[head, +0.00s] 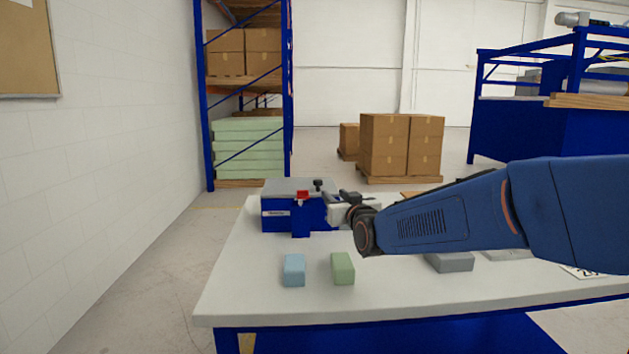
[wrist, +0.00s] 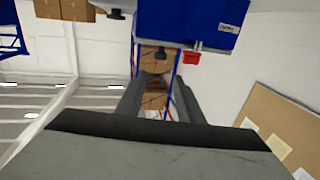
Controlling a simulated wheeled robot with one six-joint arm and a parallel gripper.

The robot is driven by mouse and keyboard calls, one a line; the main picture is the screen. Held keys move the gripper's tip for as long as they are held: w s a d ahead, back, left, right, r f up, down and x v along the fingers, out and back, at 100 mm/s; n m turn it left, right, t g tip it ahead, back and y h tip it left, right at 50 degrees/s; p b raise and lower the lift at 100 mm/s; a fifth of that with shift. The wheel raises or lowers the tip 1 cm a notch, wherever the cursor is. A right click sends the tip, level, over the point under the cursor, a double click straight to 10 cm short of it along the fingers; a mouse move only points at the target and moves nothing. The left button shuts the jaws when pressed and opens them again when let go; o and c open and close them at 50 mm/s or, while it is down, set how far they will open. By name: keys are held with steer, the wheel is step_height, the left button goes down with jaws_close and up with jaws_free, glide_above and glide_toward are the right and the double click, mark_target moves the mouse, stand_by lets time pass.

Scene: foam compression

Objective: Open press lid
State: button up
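The press (head: 275,215) is a blue box at the back left of the table, and its grey lid (head: 290,185) looks closed. A red piece (head: 302,196) sits at its front, above a blue post. My gripper (head: 335,212) is at the right front of the press, partly hidden by my wrist. In the upside-down wrist view, the fingers (wrist: 157,95) are spread apart with nothing between them. The blue press (wrist: 190,22) and red piece (wrist: 192,57) show beyond them, apart from the fingertips. Whether the gripper touches the press is unclear in the head view.
A light blue block (head: 294,270) and a green block (head: 343,269) lie at the table's (head: 250,295) front. A grey block (head: 452,262) lies below my arm. The front left of the table is clear. Shelving and stacked cartons (head: 400,145) stand behind.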

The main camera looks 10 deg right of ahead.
mark_target(319, 182)
steer(key=w+a, duration=0.1)
steer(key=w, duration=0.4)
steer(key=w+a, duration=0.1)
steer(key=w, duration=0.5)
steer(key=w+a, duration=0.1)
steer(key=w, duration=0.4)
steer(key=shift+w+a, duration=0.15)
steer(key=shift+w, duration=0.15)
jaws_close()
